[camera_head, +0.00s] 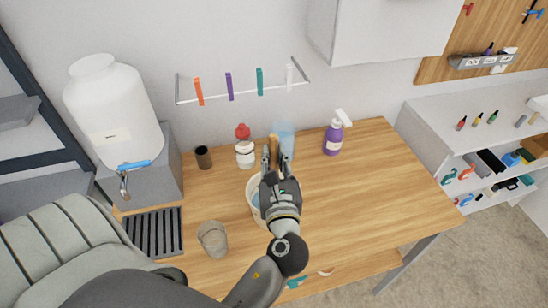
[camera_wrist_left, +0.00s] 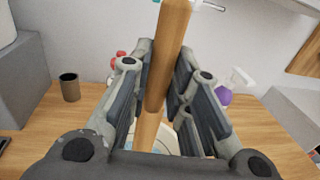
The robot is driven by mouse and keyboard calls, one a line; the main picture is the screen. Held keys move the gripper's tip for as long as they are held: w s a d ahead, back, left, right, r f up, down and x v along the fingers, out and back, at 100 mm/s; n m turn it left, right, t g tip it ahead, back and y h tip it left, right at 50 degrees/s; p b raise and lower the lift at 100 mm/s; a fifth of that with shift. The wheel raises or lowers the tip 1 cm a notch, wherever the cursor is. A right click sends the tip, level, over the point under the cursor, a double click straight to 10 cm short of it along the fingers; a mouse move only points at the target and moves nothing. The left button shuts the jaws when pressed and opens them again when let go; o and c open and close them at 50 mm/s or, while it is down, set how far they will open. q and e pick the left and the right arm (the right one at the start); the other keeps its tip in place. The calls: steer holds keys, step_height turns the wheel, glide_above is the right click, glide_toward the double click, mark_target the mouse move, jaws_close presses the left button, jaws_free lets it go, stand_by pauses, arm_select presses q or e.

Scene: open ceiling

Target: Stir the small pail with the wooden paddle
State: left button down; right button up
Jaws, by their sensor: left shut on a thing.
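My left gripper (camera_head: 276,165) reaches over the table and is shut on the wooden paddle (camera_head: 274,143). In the left wrist view the paddle's handle (camera_wrist_left: 168,60) stands nearly upright between the fingers of the gripper (camera_wrist_left: 165,95). The small white pail (camera_head: 254,207) stands below the gripper, partly hidden by it, with something light blue inside. The pail's rim also shows in part behind the fingers in the left wrist view. The paddle's lower end is hidden, so I cannot tell how deep it sits in the pail. My right gripper is not in view.
Close around stand a grey cup (camera_head: 212,239), a red-capped white bottle (camera_head: 244,147), a blue clear container (camera_head: 285,137), a purple spray bottle (camera_head: 335,135) and a dark cup (camera_head: 203,157). A large white jug (camera_head: 112,105) is at left. The table's right side (camera_head: 385,185) is clear.

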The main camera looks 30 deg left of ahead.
arm_select(q)
step_height(320, 180, down, 10)
steer(key=b, duration=0.6)
steer(key=shift+f, duration=0.15)
stand_by(0.6)
